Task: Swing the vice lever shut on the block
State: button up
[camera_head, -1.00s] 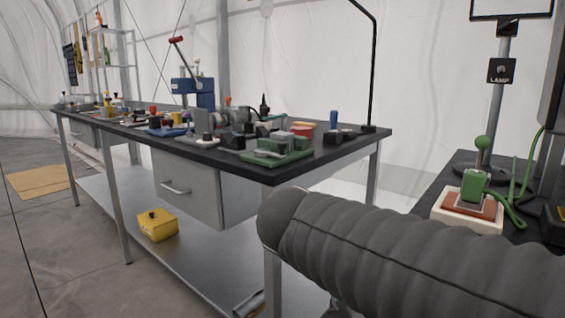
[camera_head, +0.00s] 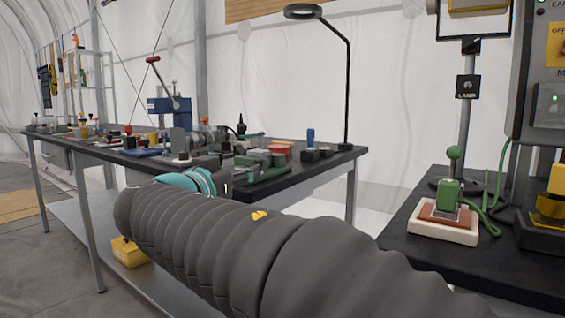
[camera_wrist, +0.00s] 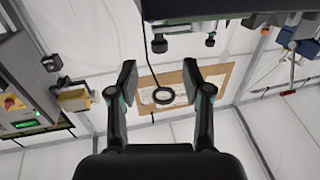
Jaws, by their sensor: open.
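A green-based fixture (camera_head: 265,168) with grey parts, which looks like the vice, sits on the front right part of the black bench (camera_head: 330,163). Its lever and block are too small to tell apart. My arm crosses in front of the bench, and my gripper is mostly hidden behind it in the head view. In the wrist view my gripper (camera_wrist: 160,78) is open and empty, its two fingers wide apart. That view is upside down, with the bench edge and dark knobbed parts (camera_wrist: 210,40) at the top, beyond the fingers.
A blue press (camera_head: 170,106) with a red-tipped handle stands further back among several small items. A ring lamp (camera_head: 303,12) rises behind the bench. At right, a second dark table (camera_head: 480,262) holds a green joystick on a pale base (camera_head: 443,234). A yellow box (camera_head: 128,252) lies on the lower shelf.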

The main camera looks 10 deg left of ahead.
aim_at(258, 159)
jog(key=w, duration=0.2)
jog(key=w+d, duration=0.1)
jog(key=w, duration=0.2)
jog(key=w+p, duration=0.1)
jog(key=w, duration=0.2)
jog(key=shift+w+d, duration=0.15)
jog(key=shift+d, duration=0.05)
jog(key=shift+c, duration=0.2)
grip_shut()
